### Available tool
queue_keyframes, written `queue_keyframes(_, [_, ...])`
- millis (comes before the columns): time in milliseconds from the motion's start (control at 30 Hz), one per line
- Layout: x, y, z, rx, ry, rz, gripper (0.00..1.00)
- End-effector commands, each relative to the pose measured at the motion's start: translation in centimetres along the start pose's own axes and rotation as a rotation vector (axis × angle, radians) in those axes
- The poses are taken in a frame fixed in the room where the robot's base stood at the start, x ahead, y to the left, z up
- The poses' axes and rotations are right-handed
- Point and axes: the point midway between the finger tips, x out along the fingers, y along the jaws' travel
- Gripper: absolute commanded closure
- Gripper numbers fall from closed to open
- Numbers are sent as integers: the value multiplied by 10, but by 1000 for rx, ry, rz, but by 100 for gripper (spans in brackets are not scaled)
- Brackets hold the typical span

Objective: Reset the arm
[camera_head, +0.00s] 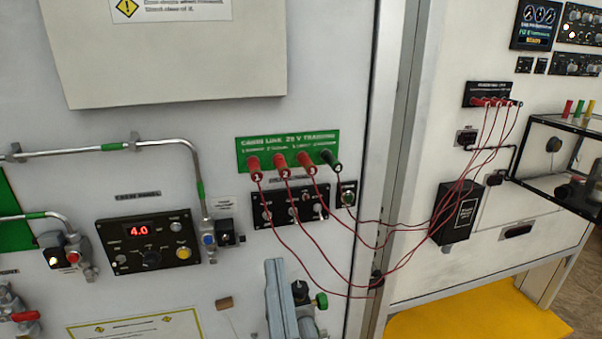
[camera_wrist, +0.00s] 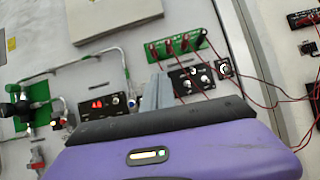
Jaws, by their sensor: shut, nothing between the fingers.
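My gripper (camera_wrist: 157,80) shows in the wrist view as grey fingers rising above a purple body with a small lit display. It is shut with nothing held. In the head view the grey fingers of my gripper (camera_head: 276,266) stand at the bottom centre, pointing up. They appear in front of the panel wall, below the green cable link block (camera_head: 288,150). Whether they touch anything cannot be told. The rest of my arm is mostly out of sight.
A control panel (camera_head: 150,243) reads 4.0 at left, beside metal pipes (camera_head: 88,149). A valve with a green knob (camera_head: 320,300) is just right of my fingers.

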Motion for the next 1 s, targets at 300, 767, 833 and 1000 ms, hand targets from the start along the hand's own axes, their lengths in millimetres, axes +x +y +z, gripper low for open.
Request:
queue_keyframes(300, [-34, -12, 19, -866, -67, 18, 100])
queue_keyframes(767, [-190, -98, -16, -2371, 94, 293, 100])
queue_keyframes(833, [-216, -109, -19, -2542, 120, 387, 100])
queue_keyframes(1000, [-280, -133, -20, -2868, 172, 664, 100])
